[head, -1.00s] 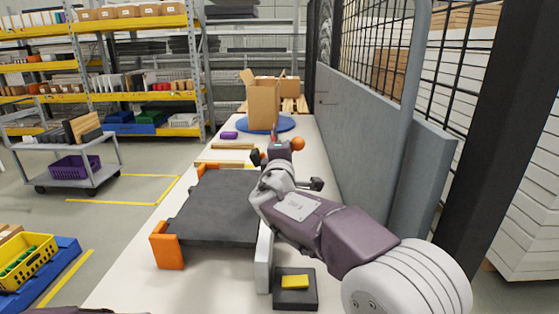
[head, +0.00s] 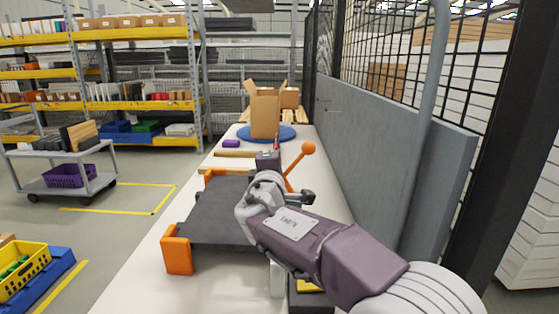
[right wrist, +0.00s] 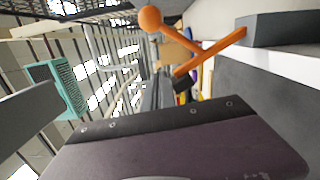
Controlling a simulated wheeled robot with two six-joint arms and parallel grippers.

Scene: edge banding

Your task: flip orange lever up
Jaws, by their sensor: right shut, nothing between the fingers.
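The orange lever (head: 299,165) rises at a slant from the bench, with an orange ball at its upper right end; its foot is hidden behind my right wrist. In the right wrist view the lever (right wrist: 205,56) shows a ball-tipped rod joined to an orange bar with a dark block at its lower end. My right gripper (head: 268,160) is shut and empty, pointing away along the bench, left of the lever. It appears apart from the lever, though their depth is hard to judge. My left gripper is not in view.
A dark slab (head: 215,215) with orange corner pieces (head: 177,250) lies left of my right arm. A grey panel with mesh (head: 385,145) bounds the bench's right side. An open carton (head: 264,113) stands on a blue disc (head: 284,133) at the far end.

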